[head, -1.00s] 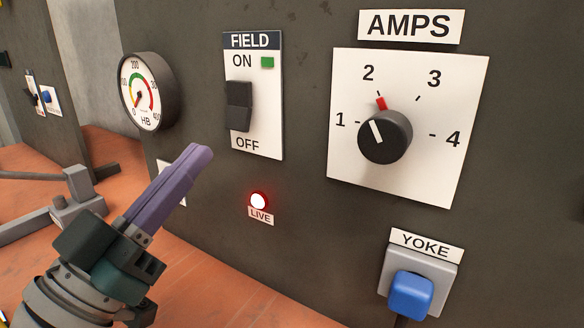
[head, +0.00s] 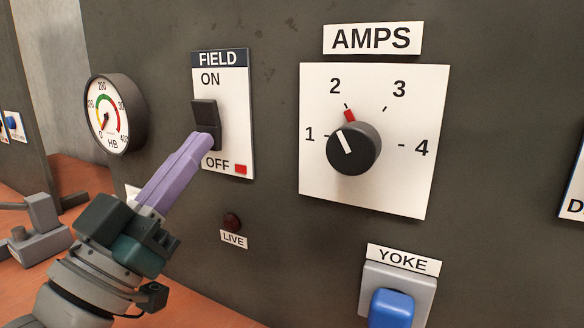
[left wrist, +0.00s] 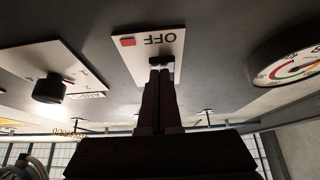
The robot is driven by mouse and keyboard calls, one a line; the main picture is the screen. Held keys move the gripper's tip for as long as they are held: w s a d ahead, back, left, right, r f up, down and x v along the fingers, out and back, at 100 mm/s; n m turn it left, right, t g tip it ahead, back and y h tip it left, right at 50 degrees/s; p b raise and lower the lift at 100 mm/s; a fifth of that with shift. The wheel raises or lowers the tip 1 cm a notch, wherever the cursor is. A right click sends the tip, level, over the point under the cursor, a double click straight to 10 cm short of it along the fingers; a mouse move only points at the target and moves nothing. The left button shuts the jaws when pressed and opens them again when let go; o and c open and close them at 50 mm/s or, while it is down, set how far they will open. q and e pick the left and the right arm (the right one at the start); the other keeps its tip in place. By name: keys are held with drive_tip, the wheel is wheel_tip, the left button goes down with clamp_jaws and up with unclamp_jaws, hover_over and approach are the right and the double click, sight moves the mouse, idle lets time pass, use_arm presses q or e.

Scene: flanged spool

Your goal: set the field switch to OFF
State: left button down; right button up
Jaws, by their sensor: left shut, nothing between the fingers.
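The field switch (head: 205,113) is a black rocker on a white plate headed FIELD, with ON above and OFF below. A red marker (head: 240,169) shows beside OFF, and no green marker shows beside ON. My left gripper (head: 207,140) is shut and empty, its purple fingertips at the lower end of the rocker. In the left wrist view the fingertips (left wrist: 160,68) reach the switch plate (left wrist: 141,72), and the red marker by OFF shows there too. I cannot tell whether the fingertips still press the rocker. My right gripper is not in view.
The LIVE lamp (head: 232,221) below the switch is dark. The AMPS dial (head: 353,149) is to the right, and a blue YOKE plug (head: 391,307) is below it. A round HB gauge (head: 112,114) sticks out of the panel to the left.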

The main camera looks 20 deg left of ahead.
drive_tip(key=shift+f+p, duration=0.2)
drive_tip(key=shift+p, duration=0.25)
use_arm(q)
drive_tip(key=s+a, duration=0.1)
drive_tip(key=s, duration=1.2)
drive_tip(key=shift+f+p, duration=0.35)
drive_tip(key=shift+p, duration=0.1)
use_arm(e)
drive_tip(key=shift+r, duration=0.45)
use_arm(q)
drive_tip(key=shift+w, duration=0.1)
